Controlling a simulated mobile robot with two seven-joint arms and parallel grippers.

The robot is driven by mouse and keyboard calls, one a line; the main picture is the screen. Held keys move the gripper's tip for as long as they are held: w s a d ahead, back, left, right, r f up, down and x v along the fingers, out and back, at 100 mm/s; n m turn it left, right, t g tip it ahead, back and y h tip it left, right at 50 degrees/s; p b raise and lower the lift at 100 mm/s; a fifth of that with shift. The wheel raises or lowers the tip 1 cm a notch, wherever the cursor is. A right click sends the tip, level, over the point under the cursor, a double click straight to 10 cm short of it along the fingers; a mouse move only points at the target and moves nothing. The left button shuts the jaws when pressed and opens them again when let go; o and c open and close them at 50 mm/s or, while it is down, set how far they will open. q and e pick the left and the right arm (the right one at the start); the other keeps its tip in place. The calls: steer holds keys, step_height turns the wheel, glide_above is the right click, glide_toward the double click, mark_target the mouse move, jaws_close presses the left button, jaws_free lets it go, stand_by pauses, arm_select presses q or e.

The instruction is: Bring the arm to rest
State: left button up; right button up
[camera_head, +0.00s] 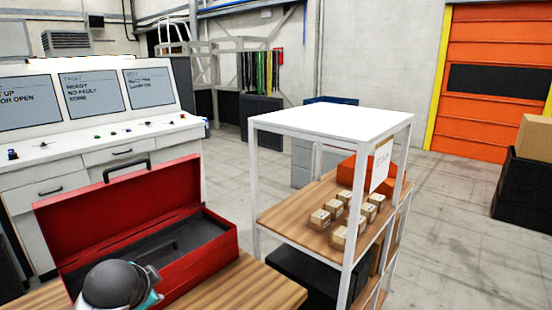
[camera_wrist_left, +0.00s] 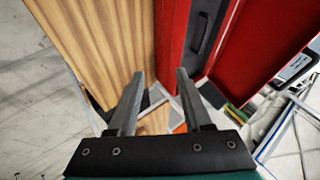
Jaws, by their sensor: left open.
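In the left wrist view my left gripper (camera_wrist_left: 160,74) is open, its two grey fingers apart with nothing between them. Beyond the fingers are the edge of a wooden tabletop (camera_wrist_left: 95,35) and a red toolbox (camera_wrist_left: 170,40). In the head view a rounded grey and teal part of my arm (camera_head: 113,285) shows at the bottom left, in front of the open toolbox (camera_head: 130,215). The gripper fingers cannot be seen there. My right gripper is in neither view.
The toolbox stands on a wooden tabletop (camera_head: 235,285) with its lid up. A white-framed shelf (camera_head: 330,120) with several small boxes stands to its right. A control console (camera_head: 95,130) is behind it. Open floor (camera_head: 450,220) lies right of the shelf.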

arm_select(q)
steer(key=s+d+f+n+g+h, duration=0.1)
steer(key=s+d+f+n, duration=0.2)
steer(key=s, duration=0.6)
steer(key=s+d+f+n+g+h, duration=0.15)
steer(key=s+d+f, duration=0.3)
steer(key=s, duration=0.45)
steer(key=s+d+f+n+g, duration=0.2)
steer(key=s+f, duration=0.2)
steer(key=s, duration=0.6)
step_height(320, 180, down, 33)
steer(key=s+g+b, duration=0.1)
steer(key=s+b, duration=0.1)
steer(key=b, duration=0.9)
steer(key=s+a+f+b, duration=0.1)
steer(key=s+f+b, duration=0.3)
steer(key=s+f, duration=0.3)
steer(key=s+a+f+g+b, duration=0.1)
steer(key=s+f+b, duration=0.4)
steer(key=f, duration=1.1)
steer(key=s, duration=0.3)
steer(key=shift+s+a, duration=0.15)
steer(key=shift+a, duration=0.05)
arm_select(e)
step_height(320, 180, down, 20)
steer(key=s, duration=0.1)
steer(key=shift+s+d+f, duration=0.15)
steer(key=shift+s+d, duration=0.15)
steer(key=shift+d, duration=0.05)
